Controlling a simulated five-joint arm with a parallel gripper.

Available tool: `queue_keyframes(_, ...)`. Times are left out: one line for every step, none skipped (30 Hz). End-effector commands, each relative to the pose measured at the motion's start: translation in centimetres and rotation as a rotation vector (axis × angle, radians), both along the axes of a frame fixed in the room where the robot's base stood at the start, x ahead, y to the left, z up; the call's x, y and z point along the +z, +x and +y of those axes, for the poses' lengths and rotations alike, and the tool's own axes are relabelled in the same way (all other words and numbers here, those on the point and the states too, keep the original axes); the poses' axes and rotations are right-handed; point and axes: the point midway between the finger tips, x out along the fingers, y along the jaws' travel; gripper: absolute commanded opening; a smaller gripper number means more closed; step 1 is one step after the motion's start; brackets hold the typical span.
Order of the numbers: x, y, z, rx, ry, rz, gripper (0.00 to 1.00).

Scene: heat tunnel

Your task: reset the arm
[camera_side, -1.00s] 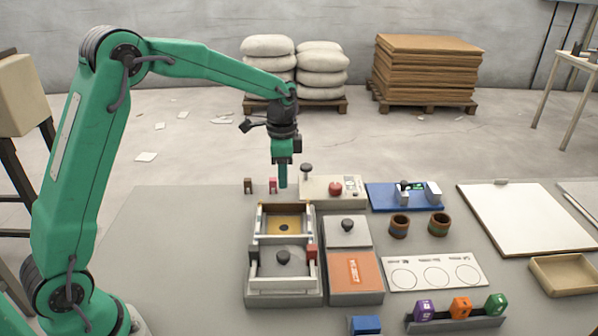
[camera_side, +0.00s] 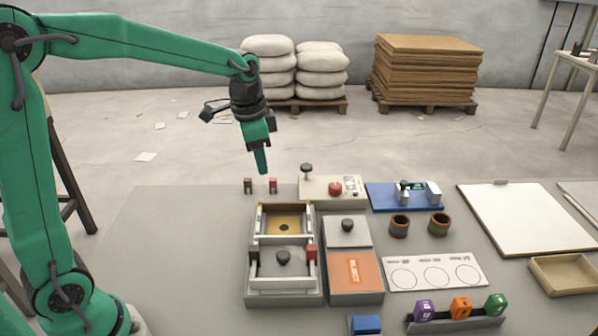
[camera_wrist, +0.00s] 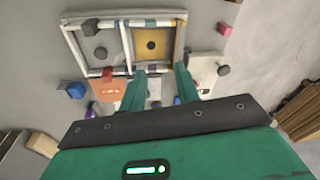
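My green gripper (camera_side: 262,160) hangs in the air above the back left part of the table, tilted, and holds nothing that I can see. In the wrist view its two green fingers (camera_wrist: 160,72) stand apart with a gap between them. Below it is the white-framed two-bay unit (camera_side: 250,270), which also shows in the wrist view (camera_wrist: 128,70). One bay has a yellow floor (camera_side: 295,219) with a dark spot. The other has a grey plate with a dark knob (camera_side: 283,257).
A control box with a red button (camera_side: 335,188) and a blue fixture (camera_side: 385,197) stand behind. Two brown cups (camera_side: 399,229), a white circle card (camera_side: 435,273) and a rack of coloured cubes (camera_side: 440,323) are to the right. The table's left part is clear.

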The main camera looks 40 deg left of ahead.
Motion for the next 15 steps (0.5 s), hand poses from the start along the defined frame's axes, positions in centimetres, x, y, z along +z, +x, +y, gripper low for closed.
queue_keyframes(0.8, -1.0, -0.1, 0.021, -0.003, -0.019, 0.32)
queue_keyframes(1.1, -1.5, -0.2, 0.036, -0.005, -0.028, 0.32)
queue_keyframes(1.6, -2.2, -0.2, 0.055, -0.009, -0.041, 0.32)
queue_keyframes(1.8, -2.7, -0.3, 0.069, -0.011, -0.05, 0.32)
queue_keyframes(2.1, -3.3, -0.3, 0.083, -0.015, -0.06, 0.32)
queue_keyframes(2.5, -4.0, -0.4, 0.102, -0.018, -0.072, 0.32)
queue_keyframes(2.7, -4.6, -0.4, 0.117, -0.022, -0.08, 0.32)
queue_keyframes(3.0, -5.1, -0.4, 0.13, -0.025, -0.09, 0.32)
queue_keyframes(3.3, -5.9, -0.5, 0.151, -0.029, -0.101, 0.32)
queue_keyframes(3.5, -6.4, -0.5, 0.163, -0.033, -0.11, 0.32)
queue_keyframes(3.6, -6.9, -0.6, 0.179, -0.037, -0.12, 0.32)
queue_keyframes(3.8, -7.7, -0.6, 0.197, -0.042, -0.132, 0.32)
queue_keyframes(4.0, -8.2, -0.6, 0.212, -0.046, -0.142, 0.32)
queue_keyframes(4.1, -8.8, -0.7, 0.225, -0.051, -0.151, 0.32)
queue_keyframes(4.3, -9.5, -0.7, 0.244, -0.056, -0.164, 0.32)
